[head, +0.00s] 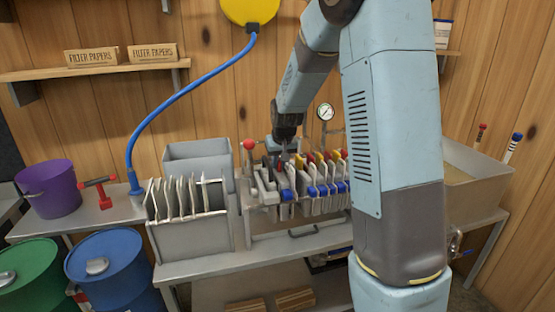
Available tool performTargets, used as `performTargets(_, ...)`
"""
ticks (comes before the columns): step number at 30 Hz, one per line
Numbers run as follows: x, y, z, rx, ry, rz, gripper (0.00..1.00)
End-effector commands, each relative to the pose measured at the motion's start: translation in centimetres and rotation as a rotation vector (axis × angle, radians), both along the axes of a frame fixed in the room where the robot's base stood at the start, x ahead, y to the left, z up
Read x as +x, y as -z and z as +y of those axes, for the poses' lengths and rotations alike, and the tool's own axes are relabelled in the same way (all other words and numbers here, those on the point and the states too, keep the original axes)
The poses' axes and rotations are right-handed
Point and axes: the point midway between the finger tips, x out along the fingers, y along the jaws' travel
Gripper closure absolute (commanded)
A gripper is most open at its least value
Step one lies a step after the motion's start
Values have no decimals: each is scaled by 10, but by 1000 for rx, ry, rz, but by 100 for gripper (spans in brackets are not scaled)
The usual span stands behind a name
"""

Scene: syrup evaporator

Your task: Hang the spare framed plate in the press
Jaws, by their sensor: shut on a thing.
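The press (262,229) stands on the bench and holds a row of pale plates with blue, red and yellow tabs. My gripper (284,158) is over the left part of this row, pointing down. It is shut on a framed plate (290,179), a pale plate with a blue tab near its side. The plate is among or just above the press rails; I cannot tell whether it rests on them. My fingertips are small and partly hidden, and my arm covers the right end of the press.
A grey bin (190,233) with several upright white sheets stands left of the press. A red-knobbed lever (249,146) rises at the press's left end. A gauge (325,112) stands behind. A blue hose (150,105) arcs down to the bench. A pan (478,180) is at right.

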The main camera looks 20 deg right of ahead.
Motion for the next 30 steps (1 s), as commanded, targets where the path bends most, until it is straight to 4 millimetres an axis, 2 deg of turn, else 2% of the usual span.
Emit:
performTargets(10,0,2,0,0,0,-2,100)
performTargets(11,0,2,0,0,0,-2,80)
performTargets(18,0,2,0,0,0,-1,57)
performTargets(20,0,2,0,0,0,-1,51)
performTargets(26,0,3,1,1,-1,2,52)
performTargets(30,0,3,1,1,-1,2,39)
